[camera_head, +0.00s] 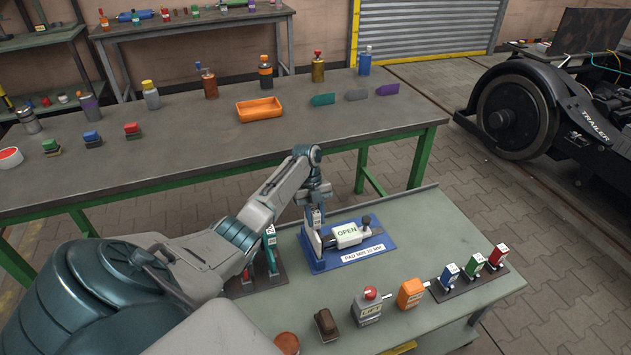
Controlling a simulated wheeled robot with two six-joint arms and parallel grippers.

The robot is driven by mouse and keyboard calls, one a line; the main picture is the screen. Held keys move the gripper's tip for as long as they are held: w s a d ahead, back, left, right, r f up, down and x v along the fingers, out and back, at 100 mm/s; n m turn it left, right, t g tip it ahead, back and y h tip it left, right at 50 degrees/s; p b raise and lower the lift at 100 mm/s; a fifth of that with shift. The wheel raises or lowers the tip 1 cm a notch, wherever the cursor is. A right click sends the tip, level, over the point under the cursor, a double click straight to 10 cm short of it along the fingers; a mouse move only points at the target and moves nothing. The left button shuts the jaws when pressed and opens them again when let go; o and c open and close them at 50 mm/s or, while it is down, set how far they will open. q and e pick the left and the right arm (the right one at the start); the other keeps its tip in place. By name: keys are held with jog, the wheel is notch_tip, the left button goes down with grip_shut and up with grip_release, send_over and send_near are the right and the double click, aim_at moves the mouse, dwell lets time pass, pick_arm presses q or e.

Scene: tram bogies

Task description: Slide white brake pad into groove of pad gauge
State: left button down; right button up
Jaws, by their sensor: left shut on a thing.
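The pad gauge (373,254) is a blue plate on the near green table. It carries a white block (347,232) marked OPEN, a dark knob and a label reading PAD MIN 10 MM. My left gripper (316,228) points down at the gauge's left end and is shut on a small, pale piece, likely the white brake pad. The jaws and arm cover most of this piece, and I cannot tell whether it is inside the groove. My right gripper is not in view.
Near the gauge stand a teal item (271,248), a red-topped LIFT box (369,305), an orange block (410,293), a brown block (326,324) and a dark rack (470,281) of tagged blocks. The long bench (200,130) behind holds an orange tray (260,110) and bottles.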

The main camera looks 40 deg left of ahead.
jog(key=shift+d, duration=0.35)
